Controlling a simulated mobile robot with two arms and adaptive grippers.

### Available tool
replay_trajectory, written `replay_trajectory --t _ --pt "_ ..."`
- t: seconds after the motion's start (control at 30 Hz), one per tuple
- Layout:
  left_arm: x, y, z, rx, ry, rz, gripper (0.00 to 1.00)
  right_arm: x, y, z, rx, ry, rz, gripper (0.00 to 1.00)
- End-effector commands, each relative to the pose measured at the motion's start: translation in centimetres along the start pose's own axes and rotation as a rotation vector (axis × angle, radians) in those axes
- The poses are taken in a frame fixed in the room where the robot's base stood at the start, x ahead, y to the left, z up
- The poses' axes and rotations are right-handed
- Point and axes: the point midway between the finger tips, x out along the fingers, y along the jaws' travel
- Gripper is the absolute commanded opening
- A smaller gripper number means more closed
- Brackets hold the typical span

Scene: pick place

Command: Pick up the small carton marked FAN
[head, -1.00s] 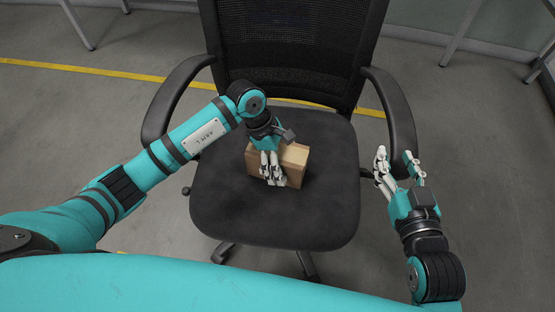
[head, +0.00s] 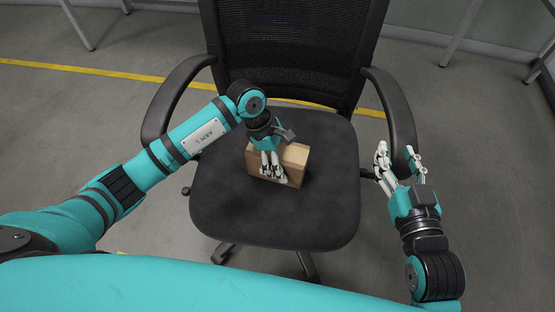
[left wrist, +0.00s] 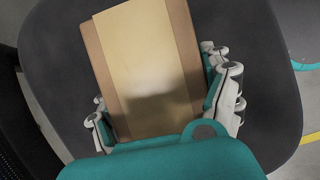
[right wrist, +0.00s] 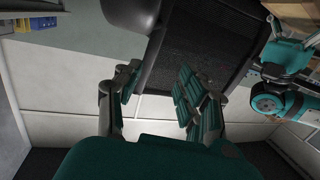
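A small brown carton (head: 293,160) with a paler tape strip stands on the seat of a black office chair. No FAN marking is readable on it. My left gripper (head: 272,172) reaches down over the carton in the head view, its fingers in front of the near face. In the left wrist view the carton (left wrist: 150,60) lies between the fingers, which sit close against both of its sides and look shut on it. The carton still appears to rest on the seat. My right gripper (head: 400,165) is open and empty, beside the chair's right armrest.
The chair seat (head: 270,225) is bare around the carton. Armrests stand at left (head: 165,105) and right (head: 395,110), and the mesh backrest (head: 295,55) rises behind. Grey floor with a yellow line (head: 110,72) surrounds the chair.

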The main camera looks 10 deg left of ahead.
Motion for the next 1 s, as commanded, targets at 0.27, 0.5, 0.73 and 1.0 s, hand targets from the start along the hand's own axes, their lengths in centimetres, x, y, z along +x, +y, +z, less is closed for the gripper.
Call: replay_trajectory --t 0.27,0.5,0.73,1.0 --pt "0.1 0.0 -0.1 0.001 0.002 0.001 0.28 0.0 0.0 0.1 0.0 -0.001 0.001 0.4" --pt "0.0 0.0 -0.1 0.001 0.002 0.001 0.28 0.0 0.1 0.2 0.0 -0.011 0.002 0.4" --pt "-1.0 0.2 0.0 -0.001 0.003 0.002 0.28 -0.7 0.5 2.8 -0.002 -0.154 0.011 0.4" --pt "-2.5 0.6 0.0 -0.006 0.002 0.004 0.27 -2.0 0.9 5.6 -0.002 -0.324 0.02 0.4"
